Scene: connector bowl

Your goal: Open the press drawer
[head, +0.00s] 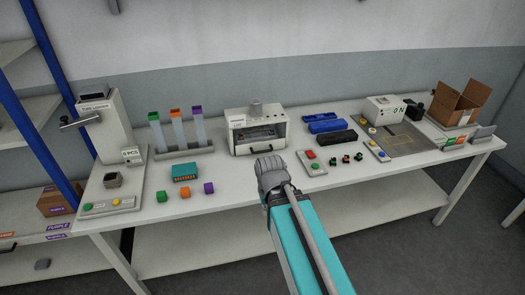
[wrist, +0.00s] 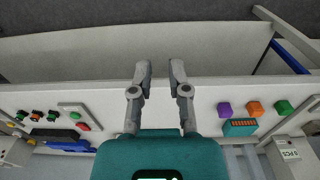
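The press (head: 257,131) is a white box-shaped machine with a dark front opening, standing at the middle of the table's back half in the head view. A grey knob sits on top and a small label is on its front. The press does not show in the wrist view. My gripper shows in the wrist view (wrist: 160,68), with its two fingers apart and nothing between them. In the head view my arm end is in front of the press, apart from it, and hides the fingers.
A control pad with red and green buttons (head: 312,162) lies right of my arm. A teal connector (head: 184,171) and coloured blocks (head: 185,194) lie to the left. Blue and black trays (head: 327,127) are right of the press. The table's front edge (head: 350,204) is mostly bare.

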